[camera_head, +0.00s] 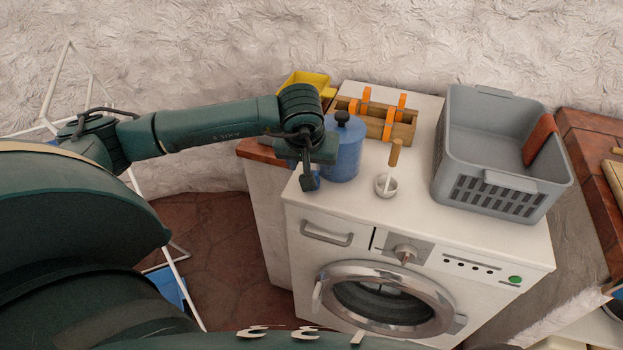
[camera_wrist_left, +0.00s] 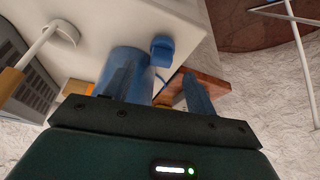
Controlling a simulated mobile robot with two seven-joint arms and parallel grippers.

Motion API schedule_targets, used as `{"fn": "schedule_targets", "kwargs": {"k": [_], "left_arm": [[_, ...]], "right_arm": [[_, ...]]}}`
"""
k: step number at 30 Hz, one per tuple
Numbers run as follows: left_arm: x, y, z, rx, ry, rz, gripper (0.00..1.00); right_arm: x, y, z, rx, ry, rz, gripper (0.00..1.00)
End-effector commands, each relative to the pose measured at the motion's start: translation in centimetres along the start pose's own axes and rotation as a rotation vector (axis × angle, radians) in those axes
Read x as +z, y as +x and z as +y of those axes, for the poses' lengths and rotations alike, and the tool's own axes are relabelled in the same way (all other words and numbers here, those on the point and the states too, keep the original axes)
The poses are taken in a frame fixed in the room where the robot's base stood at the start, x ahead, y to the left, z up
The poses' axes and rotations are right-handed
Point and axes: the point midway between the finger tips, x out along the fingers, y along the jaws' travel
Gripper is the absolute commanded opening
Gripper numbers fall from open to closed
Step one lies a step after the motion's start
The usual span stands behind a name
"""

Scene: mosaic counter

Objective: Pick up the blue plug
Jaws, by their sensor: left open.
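The blue plug (camera_head: 315,179) shows in the head view as a small blue patch at the front left of the white washing machine top, mostly hidden behind my left gripper (camera_head: 306,181). In the left wrist view the blue plug (camera_wrist_left: 162,47) lies on the white top near its edge, with a blue cord trailing from it. My left gripper (camera_wrist_left: 158,85) is open and empty, pointing toward the plug. The plug is beyond the fingertips, seen between the two fingers, and apart from them. My right gripper is not in view.
A blue canister (camera_head: 346,152) with a black knob stands close beside the gripper. A yellow bin (camera_head: 311,82) is behind.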

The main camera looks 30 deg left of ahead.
Motion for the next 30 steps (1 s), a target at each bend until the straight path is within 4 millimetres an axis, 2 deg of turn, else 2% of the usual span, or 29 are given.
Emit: {"fn": "schedule_targets", "kwargs": {"k": [10, 14, 20, 30], "left_arm": [[-0.3, 4.5, -0.3, 0.0, -0.001, -0.004, 0.56], [-0.3, 5.2, -0.3, 0.0, 0.0, -0.002, 0.56], [-0.3, 5.2, -0.3, 0.0, 0.0, -0.001, 0.56], [-0.4, 5.1, -0.3, 0.0, -0.001, -0.001, 0.28]], "right_arm": [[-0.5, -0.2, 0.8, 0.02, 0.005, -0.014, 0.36], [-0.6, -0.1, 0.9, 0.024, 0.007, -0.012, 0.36], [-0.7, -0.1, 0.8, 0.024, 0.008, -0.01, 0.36], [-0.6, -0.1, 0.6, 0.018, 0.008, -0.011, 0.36]]}}
